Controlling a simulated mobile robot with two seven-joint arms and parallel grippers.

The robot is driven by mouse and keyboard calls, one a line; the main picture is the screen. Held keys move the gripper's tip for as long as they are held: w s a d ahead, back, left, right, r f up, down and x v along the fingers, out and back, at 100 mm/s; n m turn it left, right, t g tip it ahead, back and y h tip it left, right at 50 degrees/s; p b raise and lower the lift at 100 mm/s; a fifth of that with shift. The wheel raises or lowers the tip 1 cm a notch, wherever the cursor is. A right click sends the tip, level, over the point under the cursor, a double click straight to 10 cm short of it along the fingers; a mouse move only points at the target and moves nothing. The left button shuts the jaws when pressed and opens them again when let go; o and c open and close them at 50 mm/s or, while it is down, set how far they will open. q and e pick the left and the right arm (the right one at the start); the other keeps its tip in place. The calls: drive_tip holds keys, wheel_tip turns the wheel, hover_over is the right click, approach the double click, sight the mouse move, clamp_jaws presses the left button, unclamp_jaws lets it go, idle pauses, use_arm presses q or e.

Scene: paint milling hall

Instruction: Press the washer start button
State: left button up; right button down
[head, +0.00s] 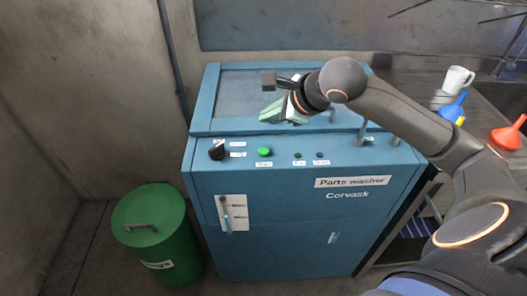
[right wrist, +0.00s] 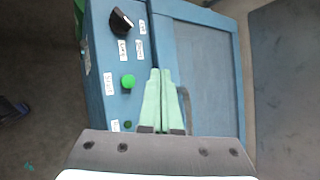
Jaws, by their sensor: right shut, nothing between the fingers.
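The blue parts washer (head: 290,205) stands against the back wall, with a control strip along its front top edge. Its round green button (head: 264,151) is near the left of the strip, above a white label; it also shows in the right wrist view (right wrist: 128,81). A black knob (head: 217,152) is left of the button. My right gripper (head: 268,116) is above the washer's top, behind the button and apart from it. Its pale green fingers (right wrist: 160,75) are shut and empty, beside the button in the right wrist view. My left gripper is not in view.
A green lidded bin (head: 150,220) stands left of the washer. At right, a metal counter holds a white mug (head: 457,79), a blue funnel (head: 453,108) and a red funnel (head: 508,136).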

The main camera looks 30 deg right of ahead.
drive_tip(key=b, duration=0.3)
hover_over(268, 152)
wheel_tip(268, 152, down, 6)
drive_tip(key=shift+r, duration=0.25)
drive_tip(key=shift+f+b, duration=0.9)
drive_tip(key=shift+b, duration=0.35)
use_arm(q)
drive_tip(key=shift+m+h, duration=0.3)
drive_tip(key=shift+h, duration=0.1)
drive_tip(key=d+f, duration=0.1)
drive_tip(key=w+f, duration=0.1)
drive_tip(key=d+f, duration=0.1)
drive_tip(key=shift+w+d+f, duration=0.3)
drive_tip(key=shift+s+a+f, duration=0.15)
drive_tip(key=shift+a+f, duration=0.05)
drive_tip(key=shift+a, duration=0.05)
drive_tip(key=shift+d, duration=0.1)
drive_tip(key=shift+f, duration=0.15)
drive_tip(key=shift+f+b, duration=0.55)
drive_tip(key=shift+b, duration=0.1)
use_arm(e)
drive_tip(key=shift+f, duration=0.4)
